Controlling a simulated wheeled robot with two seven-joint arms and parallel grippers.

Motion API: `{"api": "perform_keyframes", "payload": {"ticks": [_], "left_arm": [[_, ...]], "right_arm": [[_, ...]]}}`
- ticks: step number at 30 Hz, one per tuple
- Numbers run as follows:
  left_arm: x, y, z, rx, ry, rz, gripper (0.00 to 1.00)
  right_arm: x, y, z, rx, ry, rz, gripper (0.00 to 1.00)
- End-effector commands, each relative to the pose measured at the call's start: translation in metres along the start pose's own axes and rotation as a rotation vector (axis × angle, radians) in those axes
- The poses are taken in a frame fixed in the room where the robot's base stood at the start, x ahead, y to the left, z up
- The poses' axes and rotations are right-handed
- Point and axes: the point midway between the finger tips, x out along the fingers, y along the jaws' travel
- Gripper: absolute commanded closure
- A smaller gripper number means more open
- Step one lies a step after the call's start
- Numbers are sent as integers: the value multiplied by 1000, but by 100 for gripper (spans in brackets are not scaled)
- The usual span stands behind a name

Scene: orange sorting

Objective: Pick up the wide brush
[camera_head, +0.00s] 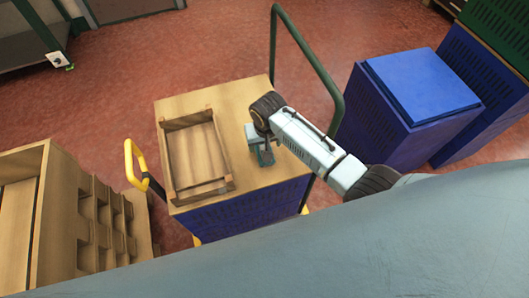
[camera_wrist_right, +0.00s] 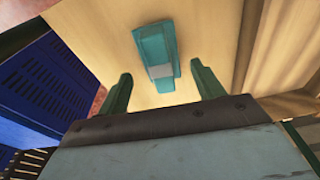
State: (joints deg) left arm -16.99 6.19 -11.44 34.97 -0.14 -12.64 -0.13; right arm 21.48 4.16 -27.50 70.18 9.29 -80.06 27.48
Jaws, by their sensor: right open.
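The wide brush (camera_wrist_right: 153,45) is teal with a grey band and lies on the light wooden top of the cart. In the right wrist view it lies ahead of and partly between the fingertips of my right gripper (camera_wrist_right: 160,72). The green fingers are spread apart, with nothing held. In the head view my right gripper (camera_head: 260,146) is over the right part of the cart top, and the brush is hard to tell apart from it there. My left gripper is not in view.
A shallow wooden crate (camera_head: 229,182) stands on the cart top (camera_head: 230,96), left of my right gripper. A green cart handle (camera_head: 322,75) rises behind my arm. Blue crates (camera_head: 412,112) stand at the right and wooden pallets (camera_head: 83,222) at the left.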

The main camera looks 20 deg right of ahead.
Motion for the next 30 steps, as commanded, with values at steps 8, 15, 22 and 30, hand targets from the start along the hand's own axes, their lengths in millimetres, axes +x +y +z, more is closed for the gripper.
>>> {"api": "perform_keyframes", "payload": {"ticks": [8, 15, 22, 30], "left_arm": [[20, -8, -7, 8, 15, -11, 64], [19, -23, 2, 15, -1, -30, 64], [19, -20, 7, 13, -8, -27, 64], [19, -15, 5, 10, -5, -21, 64]], "right_arm": [[41, -1, 4, 0, -3, 1, 33], [43, -1, 4, 0, -1, 0, 33], [42, -1, 4, 0, -1, 1, 56], [42, -1, 4, 0, -1, 1, 77]]}}
